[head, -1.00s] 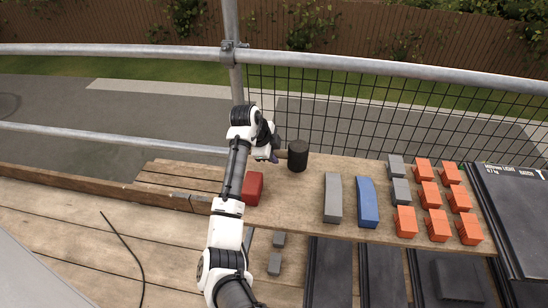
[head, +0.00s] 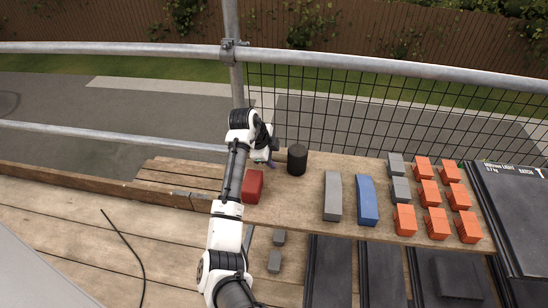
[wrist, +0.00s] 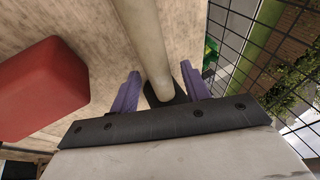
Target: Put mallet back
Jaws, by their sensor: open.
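The mallet's black head (head: 297,160) rests on the plank near its far edge in the head view. In the wrist view a pale round shaft, which looks like the mallet's handle (wrist: 143,38), runs down from the top edge to between my purple fingers. My gripper (head: 272,158) is just left of the black head in the head view. In the wrist view my gripper (wrist: 160,72) is open, with one finger on each side of the shaft. I cannot tell whether they touch it. The arm hides most of the handle in the head view.
A red block (head: 253,187) lies close in front of my gripper. Grey (head: 333,196) and blue (head: 367,200) bars lie to the right, then several orange blocks (head: 432,194). A mesh guard (head: 340,105) and rail post (head: 237,75) stand behind.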

